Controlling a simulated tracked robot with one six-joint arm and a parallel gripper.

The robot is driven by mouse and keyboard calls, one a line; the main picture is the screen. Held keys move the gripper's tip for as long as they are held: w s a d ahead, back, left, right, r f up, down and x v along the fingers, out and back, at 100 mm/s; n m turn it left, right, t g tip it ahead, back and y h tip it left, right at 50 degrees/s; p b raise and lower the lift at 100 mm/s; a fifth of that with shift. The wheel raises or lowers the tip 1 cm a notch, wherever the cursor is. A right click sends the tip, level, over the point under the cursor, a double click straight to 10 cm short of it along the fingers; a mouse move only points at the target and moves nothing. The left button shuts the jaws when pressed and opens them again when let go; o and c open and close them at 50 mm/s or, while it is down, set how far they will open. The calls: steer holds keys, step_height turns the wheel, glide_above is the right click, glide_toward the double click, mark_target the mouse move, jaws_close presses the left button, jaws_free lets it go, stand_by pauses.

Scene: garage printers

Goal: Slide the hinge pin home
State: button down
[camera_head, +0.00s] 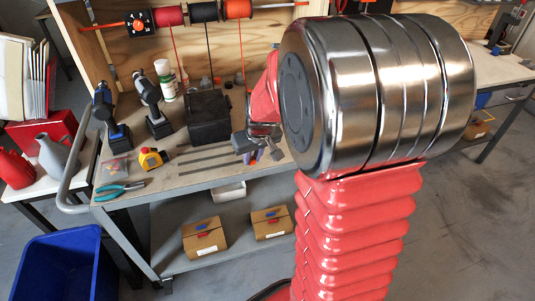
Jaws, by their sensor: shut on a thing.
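My gripper (260,146) is small in the view, over the right part of the workbench, to the right of a black box. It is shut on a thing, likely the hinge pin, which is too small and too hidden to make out. My own arm hides the bench to the right of the gripper. No hinge can be clearly made out.
The black box (208,122) stands left of my gripper on the workbench (190,181). Two drills, a white bottle (166,82), a yellow tape measure (151,158), teal pliers (118,192) and flat dark strips lie around it. Spools hang above. Cardboard boxes (204,238) sit on the lower shelf.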

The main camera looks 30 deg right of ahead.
steer(key=w+a+f+n, duration=0.1)
steer(key=w+a, duration=0.2)
steer(key=a, duration=0.5)
steer(key=w+a+f, duration=0.1)
steer(key=w+a, duration=0.2)
steer(key=a, duration=0.5)
steer(key=shift+w+f+n+y, duration=0.15)
steer(key=shift+w+n+y, duration=0.15)
steer(key=shift+w+n, duration=0.1)
steer(key=shift+d, duration=0.15)
